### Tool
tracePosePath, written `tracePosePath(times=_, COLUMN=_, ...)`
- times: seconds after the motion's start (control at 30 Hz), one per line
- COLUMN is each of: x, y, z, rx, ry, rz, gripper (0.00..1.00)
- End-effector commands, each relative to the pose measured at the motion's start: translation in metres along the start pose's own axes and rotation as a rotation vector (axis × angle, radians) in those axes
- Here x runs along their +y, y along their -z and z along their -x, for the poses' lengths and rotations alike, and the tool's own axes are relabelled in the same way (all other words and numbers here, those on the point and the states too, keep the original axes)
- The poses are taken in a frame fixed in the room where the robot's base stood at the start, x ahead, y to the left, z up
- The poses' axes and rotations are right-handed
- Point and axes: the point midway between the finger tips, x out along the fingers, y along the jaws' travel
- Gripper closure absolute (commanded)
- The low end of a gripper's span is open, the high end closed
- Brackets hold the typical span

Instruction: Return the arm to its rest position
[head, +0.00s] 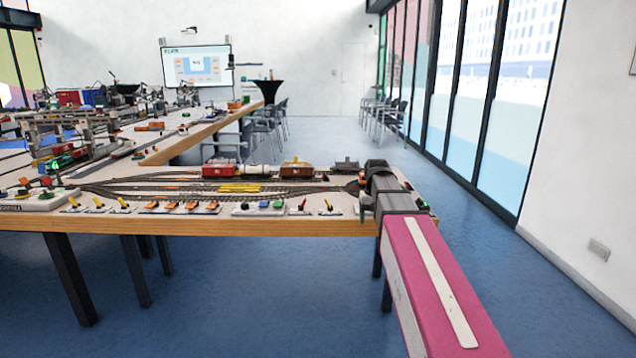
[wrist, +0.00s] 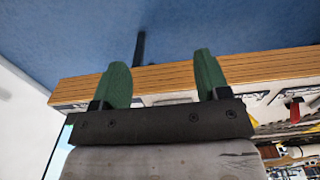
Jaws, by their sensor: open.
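My gripper (wrist: 160,66) shows in the wrist view with its two green fingers wide apart and nothing between them. The wooden edge of the table (wrist: 165,76) lies beyond the fingers. In the head view my arm reaches forward from the lower right, and its dark wrist end is at the right corner of the table (head: 200,226). The fingers are mostly hidden there behind the wrist.
Model tracks carry a red wagon (head: 222,170) and a brown wagon (head: 297,171) left of my wrist. Small levers and a control box (head: 38,199) line the front edge. Chairs (head: 378,112) stand by the windows. Blue floor (head: 500,240) right of the table is clear.

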Motion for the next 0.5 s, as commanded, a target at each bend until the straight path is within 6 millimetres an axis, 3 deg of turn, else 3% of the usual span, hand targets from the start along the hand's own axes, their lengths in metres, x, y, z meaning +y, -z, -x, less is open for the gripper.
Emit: tracePosePath(times=0.5, x=0.0, y=-0.098, z=-0.159, rx=-0.002, ry=0.0, rz=-0.001, gripper=0.31)
